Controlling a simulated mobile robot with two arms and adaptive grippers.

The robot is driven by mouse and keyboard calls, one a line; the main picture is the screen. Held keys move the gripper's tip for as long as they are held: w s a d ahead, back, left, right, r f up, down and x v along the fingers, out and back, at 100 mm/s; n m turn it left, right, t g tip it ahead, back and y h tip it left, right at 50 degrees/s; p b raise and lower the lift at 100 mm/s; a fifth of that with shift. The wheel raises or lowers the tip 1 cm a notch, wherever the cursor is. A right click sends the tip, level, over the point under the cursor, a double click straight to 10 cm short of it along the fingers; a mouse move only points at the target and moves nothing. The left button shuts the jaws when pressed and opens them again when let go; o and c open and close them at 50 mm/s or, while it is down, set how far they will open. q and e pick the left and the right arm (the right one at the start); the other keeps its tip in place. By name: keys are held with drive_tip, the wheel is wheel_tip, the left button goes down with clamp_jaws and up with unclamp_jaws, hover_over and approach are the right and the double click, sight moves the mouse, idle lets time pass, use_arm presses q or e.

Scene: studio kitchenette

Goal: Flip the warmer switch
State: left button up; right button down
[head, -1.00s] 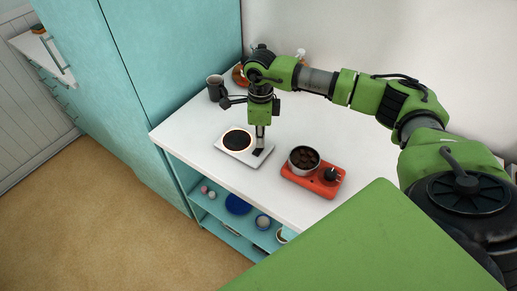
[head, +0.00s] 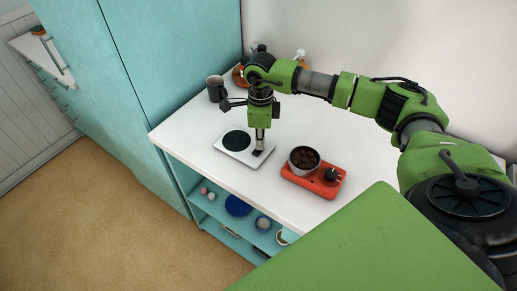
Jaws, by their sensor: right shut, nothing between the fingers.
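My left gripper is not in view.
A red-orange burner (head: 322,183) with a black knob stands right of the warmer, carrying a metal pot (head: 303,160) of brown pieces. A dark mug (head: 216,88) stands at the back left. The front left of the counter (head: 190,130) is clear.

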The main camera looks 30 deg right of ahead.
drive_tip(key=shift+w+r+p, duration=0.1)
drive_tip(key=shift+r+p, duration=0.5)
drive_tip(key=shift+r, duration=0.3)
drive_tip(key=shift+r+p, duration=1.25)
drive_tip(key=shift+r, duration=1.25)
drive_tip(key=shift+f, duration=0.1)
